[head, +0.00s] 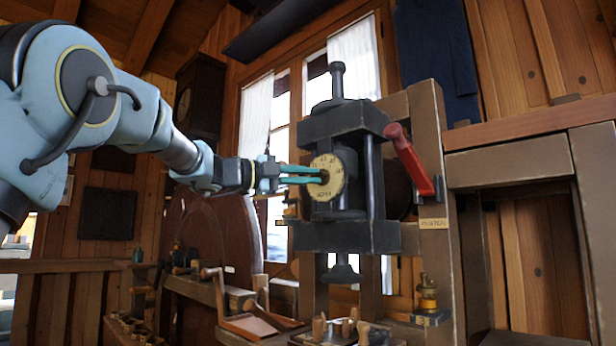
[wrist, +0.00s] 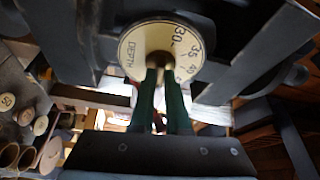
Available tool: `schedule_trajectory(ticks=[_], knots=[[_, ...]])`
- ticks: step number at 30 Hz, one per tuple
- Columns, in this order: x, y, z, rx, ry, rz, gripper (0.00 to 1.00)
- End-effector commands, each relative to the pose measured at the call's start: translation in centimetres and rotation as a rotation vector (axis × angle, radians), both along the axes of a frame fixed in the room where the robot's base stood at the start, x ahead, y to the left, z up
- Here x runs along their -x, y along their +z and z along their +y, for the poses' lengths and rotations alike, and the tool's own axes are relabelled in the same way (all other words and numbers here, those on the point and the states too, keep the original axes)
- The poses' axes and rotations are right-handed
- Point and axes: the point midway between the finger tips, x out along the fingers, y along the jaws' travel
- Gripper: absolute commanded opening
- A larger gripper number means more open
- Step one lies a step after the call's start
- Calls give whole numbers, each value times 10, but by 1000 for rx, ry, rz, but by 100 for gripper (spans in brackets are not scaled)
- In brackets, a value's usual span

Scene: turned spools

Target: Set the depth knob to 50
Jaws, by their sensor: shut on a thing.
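The depth knob (head: 335,164) is a cream round dial with dark markings on the front of a dark metal press (head: 350,237). In the wrist view the dial (wrist: 137,42) shows the word DEPTH at its left and 30, 35 and 40 at its upper right and right. My gripper (head: 322,175) reaches in from the left, its teal fingers shut on the knob's small centre hub. The fingertips also show in the wrist view (wrist: 160,72), meeting the hub at the dial's lower middle. I cannot make out an index mark; the lower dial is hidden by the fingers.
A red lever (head: 408,160) stands out right of the dial, above a small label reading CLUTCH (head: 433,223). A brass pot (head: 428,295) sits low at the right. Wooden trays and spools (head: 252,324) lie below. A wooden frame (head: 435,180) surrounds the press.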

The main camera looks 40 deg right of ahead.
Motion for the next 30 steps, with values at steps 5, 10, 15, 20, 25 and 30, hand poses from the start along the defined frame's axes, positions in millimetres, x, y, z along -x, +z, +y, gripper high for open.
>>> schedule_trajectory(ticks=[5, 10, 15, 20, 25, 30], knots=[[0, -1, 0, -2, -1, -1, 0], [0, -1, 0, -2, -1, -1, 0], [0, -1, 0, -1, -1, 0, 33], [0, 0, 0, -1, -1, 0, 44], [0, 0, 0, 0, -1, -1, 44], [-3, -2, 12, 0, 1, -1, 44]])
